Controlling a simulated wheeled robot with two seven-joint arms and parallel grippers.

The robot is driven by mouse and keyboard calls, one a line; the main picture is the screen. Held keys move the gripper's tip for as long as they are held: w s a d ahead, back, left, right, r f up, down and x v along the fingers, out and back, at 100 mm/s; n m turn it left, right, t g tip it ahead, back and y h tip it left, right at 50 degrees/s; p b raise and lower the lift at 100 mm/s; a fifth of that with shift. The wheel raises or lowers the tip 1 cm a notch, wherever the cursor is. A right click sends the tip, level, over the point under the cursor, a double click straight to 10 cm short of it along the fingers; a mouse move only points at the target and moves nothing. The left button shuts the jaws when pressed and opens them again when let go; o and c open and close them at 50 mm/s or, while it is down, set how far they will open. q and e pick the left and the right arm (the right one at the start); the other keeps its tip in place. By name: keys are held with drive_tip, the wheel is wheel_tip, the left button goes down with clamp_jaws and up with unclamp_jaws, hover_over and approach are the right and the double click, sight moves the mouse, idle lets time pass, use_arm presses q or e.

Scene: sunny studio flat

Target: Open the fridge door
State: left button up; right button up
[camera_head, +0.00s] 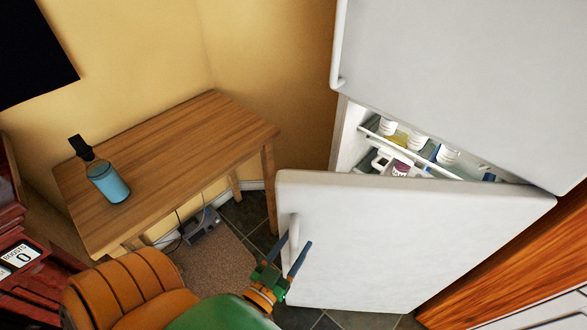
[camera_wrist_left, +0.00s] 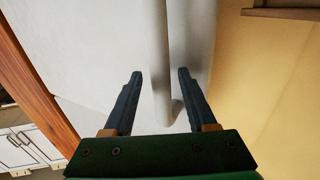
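The white fridge's lower door (camera_head: 400,240) stands partly open, swung out toward me, with a gap above its top edge. The upper door (camera_head: 470,75) is shut. The lower door's white vertical handle (camera_head: 293,232) is near its left edge; it also shows in the wrist view (camera_wrist_left: 161,60). My left gripper (camera_head: 295,250), with dark fingers and a green body, is at the handle. In the wrist view its fingers (camera_wrist_left: 160,73) are apart, one on each side of the handle, with visible space between. My right gripper is not in view.
Bottles and cartons (camera_head: 400,150) show inside the fridge. A wooden table (camera_head: 190,150) with a blue bottle (camera_head: 108,182) stands left of the door. Dark tiled floor (camera_head: 245,215) shows between table and door.

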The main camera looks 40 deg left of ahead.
use_arm(q)
drive_tip(key=s+b, duration=0.1)
drive_tip(key=s, duration=0.6)
drive_tip(key=shift+d, duration=0.4)
